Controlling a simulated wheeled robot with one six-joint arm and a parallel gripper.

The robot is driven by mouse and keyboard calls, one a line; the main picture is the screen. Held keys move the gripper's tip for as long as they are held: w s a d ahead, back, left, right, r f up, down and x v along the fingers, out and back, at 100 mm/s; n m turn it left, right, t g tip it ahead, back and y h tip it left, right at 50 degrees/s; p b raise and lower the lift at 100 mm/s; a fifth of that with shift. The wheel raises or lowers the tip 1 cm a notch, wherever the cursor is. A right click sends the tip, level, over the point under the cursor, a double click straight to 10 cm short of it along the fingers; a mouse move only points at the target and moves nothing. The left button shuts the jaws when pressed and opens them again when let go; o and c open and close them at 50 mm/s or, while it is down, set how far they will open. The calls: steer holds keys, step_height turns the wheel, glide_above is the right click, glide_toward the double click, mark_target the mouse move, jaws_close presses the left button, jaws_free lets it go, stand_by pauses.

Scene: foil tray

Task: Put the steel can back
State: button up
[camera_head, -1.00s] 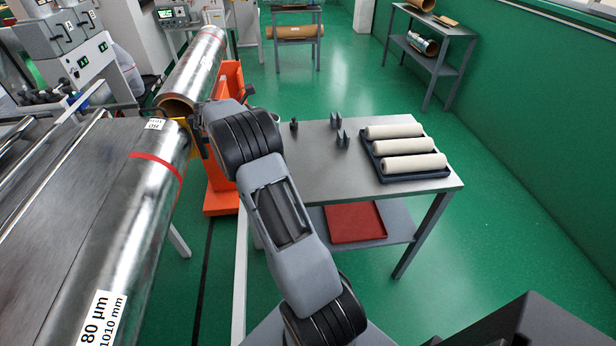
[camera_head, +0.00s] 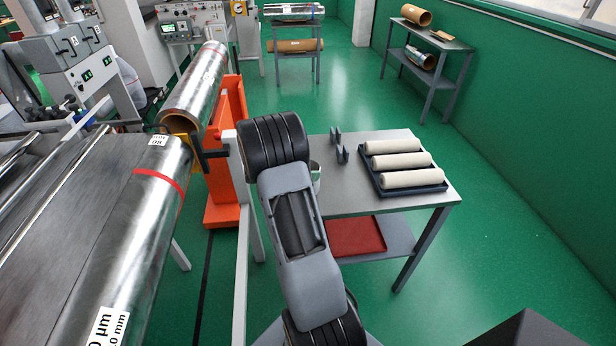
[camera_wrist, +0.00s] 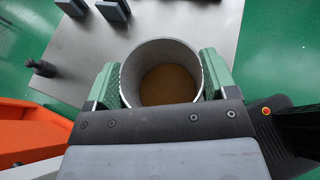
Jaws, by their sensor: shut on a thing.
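The steel can (camera_wrist: 178,50) is in the wrist view, a round open-topped can with a bright rim and brown contents at the bottom. My gripper (camera_wrist: 160,82) is shut on it, one green-padded finger on each side. In the head view a small part of the can (camera_head: 316,172) shows past my arm, over the left part of the grey table (camera_head: 345,200). My gripper is hidden behind my arm there. The can's base is hidden, so I cannot tell whether it touches the table.
Two grey upright blocks (camera_head: 343,153) stand on the table, left of a dark tray (camera_head: 430,187) holding white rolls. A small black post (camera_wrist: 42,68) shows in the wrist view. The orange stand (camera_head: 225,212) and big foil roll (camera_head: 140,215) are to the left.

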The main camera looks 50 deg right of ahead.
steer(key=shift+s+f+p, duration=0.2)
steer(key=shift+f+p, duration=0.25)
steer(key=shift+f, duration=1.25)
steer(key=shift+f, duration=0.1)
steer(key=shift+f, duration=0.15)
steer(key=o, duration=1.5)
